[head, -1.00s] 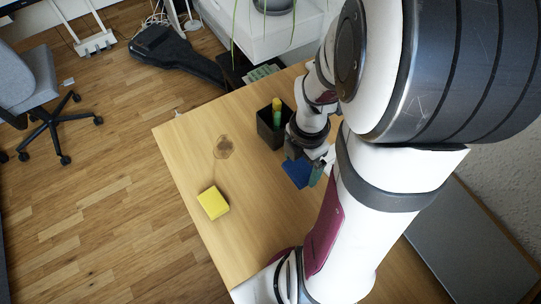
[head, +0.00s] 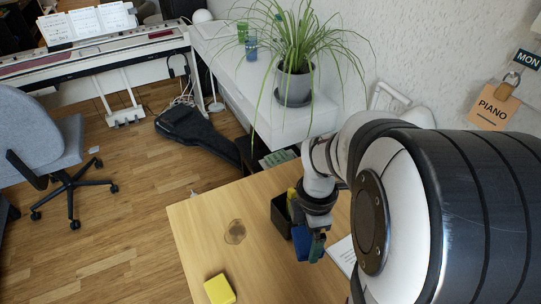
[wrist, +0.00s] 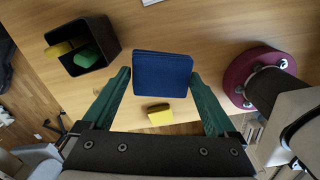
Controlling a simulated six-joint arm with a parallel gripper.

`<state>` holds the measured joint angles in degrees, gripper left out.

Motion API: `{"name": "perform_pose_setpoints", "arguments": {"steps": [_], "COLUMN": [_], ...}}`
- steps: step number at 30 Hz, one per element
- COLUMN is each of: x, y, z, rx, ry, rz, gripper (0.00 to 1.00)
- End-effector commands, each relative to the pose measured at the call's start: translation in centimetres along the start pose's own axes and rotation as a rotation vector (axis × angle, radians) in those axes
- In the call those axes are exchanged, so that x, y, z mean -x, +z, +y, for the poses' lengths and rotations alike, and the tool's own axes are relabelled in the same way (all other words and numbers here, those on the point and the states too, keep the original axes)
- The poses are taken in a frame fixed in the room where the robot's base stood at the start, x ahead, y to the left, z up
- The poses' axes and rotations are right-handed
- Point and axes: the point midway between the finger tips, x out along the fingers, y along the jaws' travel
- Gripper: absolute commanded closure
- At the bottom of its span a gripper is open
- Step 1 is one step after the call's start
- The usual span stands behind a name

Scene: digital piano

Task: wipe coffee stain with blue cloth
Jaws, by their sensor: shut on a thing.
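The blue cloth (head: 302,243) is a folded square pad, held between the green fingers of my gripper (head: 313,246). In the wrist view the cloth (wrist: 162,73) fills the gap between both fingertips (wrist: 160,80). The gripper is shut on it, over the desk beside the black box; I cannot tell how high above the desk it is. The brown coffee stain (head: 235,232), a roundish mark, lies on the wooden desk left of the cloth and apart from it. I cannot make out the stain in the wrist view.
A black box (head: 281,214) with yellow and green items stands close left of my gripper. A yellow block (head: 219,289) lies near the desk's left edge, below the stain. A white page (head: 342,252) lies right of the gripper. Desk between box and stain is clear.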

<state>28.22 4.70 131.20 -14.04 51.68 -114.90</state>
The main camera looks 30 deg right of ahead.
Motion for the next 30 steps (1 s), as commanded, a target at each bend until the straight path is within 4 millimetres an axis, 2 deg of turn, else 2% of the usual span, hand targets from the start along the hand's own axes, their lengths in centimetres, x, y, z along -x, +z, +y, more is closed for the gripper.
{"name": "perform_pose_setpoints", "arguments": {"steps": [1, 6, 12, 19, 23, 30], "x": [1.1, 4.4, 7.7, 10.4, 10.2, 6.1], "y": [-1.0, -4.5, -8.3, -12.3, -14.2, -14.7], "z": [1.2, 4.0, 5.8, 7.1, 8.4, 11.3], "rx": [-0.085, -0.414, -0.725, -0.969, -0.962, -0.614], "ry": [0.004, 0.002, 0.005, 0.005, 0.002, 0.000], "rz": [-0.003, -0.006, -0.005, -0.001, -0.001, -0.005], "gripper": [0.52, 0.52, 0.52, 0.52, 0.52, 0.52]}}
